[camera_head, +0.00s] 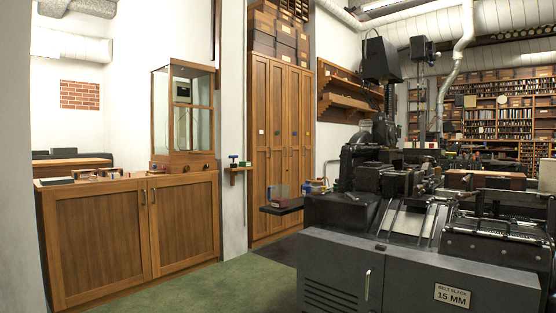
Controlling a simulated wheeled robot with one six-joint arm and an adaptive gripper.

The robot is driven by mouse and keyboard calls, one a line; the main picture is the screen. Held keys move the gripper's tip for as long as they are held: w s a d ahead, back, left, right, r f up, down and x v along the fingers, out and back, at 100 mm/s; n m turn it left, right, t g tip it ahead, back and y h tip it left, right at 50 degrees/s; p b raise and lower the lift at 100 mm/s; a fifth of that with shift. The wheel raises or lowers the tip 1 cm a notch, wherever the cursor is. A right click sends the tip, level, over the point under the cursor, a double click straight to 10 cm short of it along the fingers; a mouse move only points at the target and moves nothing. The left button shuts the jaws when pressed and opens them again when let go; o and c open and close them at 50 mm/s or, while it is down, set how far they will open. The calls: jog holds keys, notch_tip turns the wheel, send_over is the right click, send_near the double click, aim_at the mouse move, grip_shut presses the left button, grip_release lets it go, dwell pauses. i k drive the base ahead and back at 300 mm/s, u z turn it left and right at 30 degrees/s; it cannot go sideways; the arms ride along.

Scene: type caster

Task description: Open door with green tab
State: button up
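A tall wooden cabinet (281,185) with several narrow panelled doors stands against the back wall, left of the machine. Its doors look shut. The machine hides the lower right of the cabinet. My gripper is not in view.
A large dark type caster (400,265) fills the right foreground. A low two-door wooden cabinet (130,235) with a glass case (183,115) on top stands at the left. A small wall shelf (238,169) juts out beside the tall cabinet. Green floor (225,285) is clear between them.

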aim_at(277, 71)
jog(key=u, duration=0.3)
jog(key=i, duration=6.3)
jog(key=z, duration=1.4)
jog(key=i, duration=2.45)
jog(key=u, duration=1.3)
